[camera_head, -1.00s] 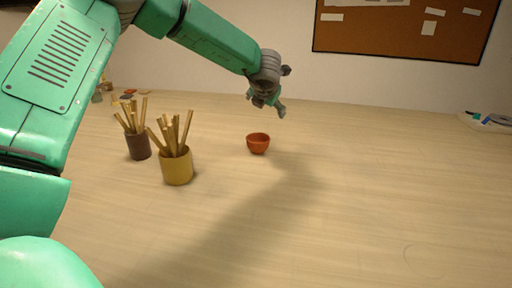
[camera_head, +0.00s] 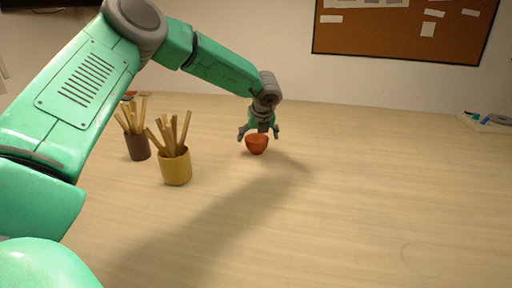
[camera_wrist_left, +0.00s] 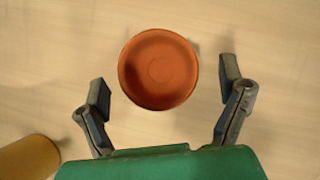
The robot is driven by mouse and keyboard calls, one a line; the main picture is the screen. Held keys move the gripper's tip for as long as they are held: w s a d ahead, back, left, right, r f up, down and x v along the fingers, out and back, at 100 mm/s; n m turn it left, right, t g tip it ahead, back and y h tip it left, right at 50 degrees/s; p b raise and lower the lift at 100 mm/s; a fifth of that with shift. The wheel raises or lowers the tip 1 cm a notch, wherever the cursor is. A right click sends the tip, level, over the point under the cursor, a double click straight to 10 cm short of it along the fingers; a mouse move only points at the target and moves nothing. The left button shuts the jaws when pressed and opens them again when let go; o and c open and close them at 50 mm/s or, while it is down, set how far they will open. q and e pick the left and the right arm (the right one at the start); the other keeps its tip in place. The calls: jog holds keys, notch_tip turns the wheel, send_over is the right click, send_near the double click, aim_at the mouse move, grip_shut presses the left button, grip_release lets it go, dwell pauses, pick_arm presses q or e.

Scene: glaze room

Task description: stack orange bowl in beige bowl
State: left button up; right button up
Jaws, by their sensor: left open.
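The orange bowl (camera_head: 257,145) stands upright on the table, left of the middle in the head view. In the left wrist view the orange bowl (camera_wrist_left: 158,69) is seen from above, empty. My left gripper (camera_head: 259,133) is just above and behind the bowl with its fingers spread. In the wrist view the open fingers of the left gripper (camera_wrist_left: 165,90) point toward the bowl, one on each side of its near edge, with gaps and no contact visible. I see no beige bowl in either view. My right gripper is not in view.
A yellow cup (camera_head: 175,168) with several wooden sticks stands left of the bowl; its edge also shows in the wrist view (camera_wrist_left: 27,158). A dark brown cup (camera_head: 138,147) with sticks is behind it. Small items (camera_head: 487,119) lie at the far right. The table's middle and right are clear.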

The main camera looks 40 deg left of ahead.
pick_arm(q)
jog(key=x, duration=0.4)
jog(key=shift+a+f, duration=0.3)
jog(key=shift+a, duration=0.3)
jog(key=shift+c, duration=0.3)
jog(key=shift+d, duration=0.15)
jog(key=c, duration=1.1)
jog(key=shift+d+r, duration=0.25)
jog(key=shift+d, duration=0.2)
jog(key=shift+c, duration=0.3)
jog(key=shift+a+f, duration=0.15)
jog(key=shift+a, duration=0.2)
jog(key=shift+c, duration=0.3)
jog(key=shift+a, duration=0.15)
jog(key=shift+c, duration=0.6)
